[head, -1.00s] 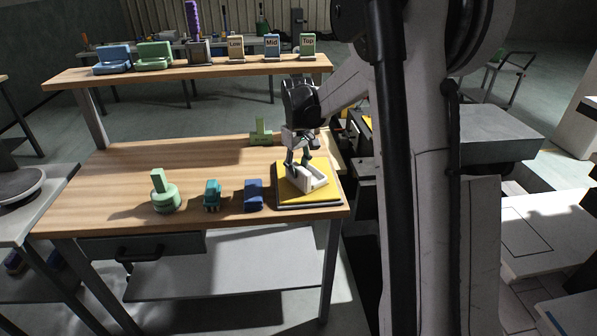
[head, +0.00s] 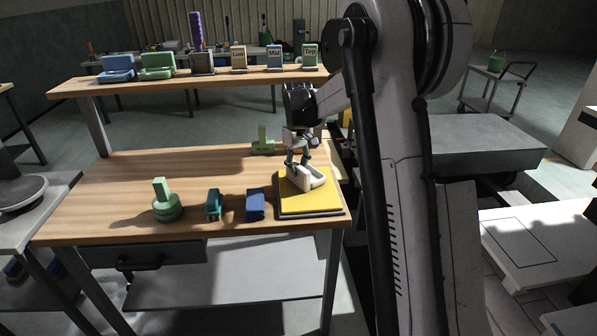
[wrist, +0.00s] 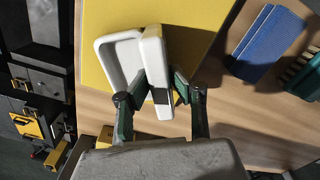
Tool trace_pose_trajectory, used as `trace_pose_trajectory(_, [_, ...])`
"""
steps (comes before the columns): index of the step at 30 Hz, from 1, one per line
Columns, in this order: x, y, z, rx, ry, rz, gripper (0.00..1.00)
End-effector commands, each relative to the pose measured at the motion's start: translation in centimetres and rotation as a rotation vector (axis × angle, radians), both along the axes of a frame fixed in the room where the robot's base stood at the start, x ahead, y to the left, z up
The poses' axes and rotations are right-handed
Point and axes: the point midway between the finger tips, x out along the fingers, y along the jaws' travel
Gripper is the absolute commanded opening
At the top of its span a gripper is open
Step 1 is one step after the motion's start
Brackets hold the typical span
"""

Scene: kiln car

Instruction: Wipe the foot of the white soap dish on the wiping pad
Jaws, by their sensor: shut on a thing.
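The white soap dish (head: 303,180) is at the far part of the yellow wiping pad (head: 310,202). My gripper (head: 298,160) is shut on one wall of the dish from above. In the wrist view, the two fingertips (wrist: 155,92) are on either side of a white wall of the dish (wrist: 154,60), and its hollow is to the left. The yellow pad (wrist: 190,20) lies behind it. The foot is hidden, and I cannot tell whether it touches the pad.
A dark blue block (head: 255,205), a teal item (head: 213,204) and a green stamp-like piece (head: 166,204) stand left of the pad. Another green piece (head: 263,143) is behind. A raised shelf (head: 200,80) holds dishes and labelled blocks. The table's left middle is clear.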

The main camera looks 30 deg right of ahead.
Motion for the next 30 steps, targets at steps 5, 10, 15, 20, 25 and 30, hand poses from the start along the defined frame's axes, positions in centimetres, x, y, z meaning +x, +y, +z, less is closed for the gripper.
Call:
trace_pose_trajectory(5, [0.5, -0.2, -0.2, -0.001, -0.002, 0.000, 0.00])
trace_pose_trajectory(10, [-0.1, 0.0, -0.2, -0.001, -0.001, 0.000, 0.00])
trace_pose_trajectory(15, [-1.3, 0.5, -0.2, 0.000, 0.000, 0.000, 0.00])
trace_pose_trajectory(20, [-2.3, 0.9, -0.1, 0.000, 0.001, 0.000, 0.00])
trace_pose_trajectory(25, [-3.2, 1.2, 0.0, 0.000, 0.001, 0.000, 0.00])
trace_pose_trajectory(30, [-3.5, 1.4, 0.0, 0.000, 0.001, 0.000, 0.00])
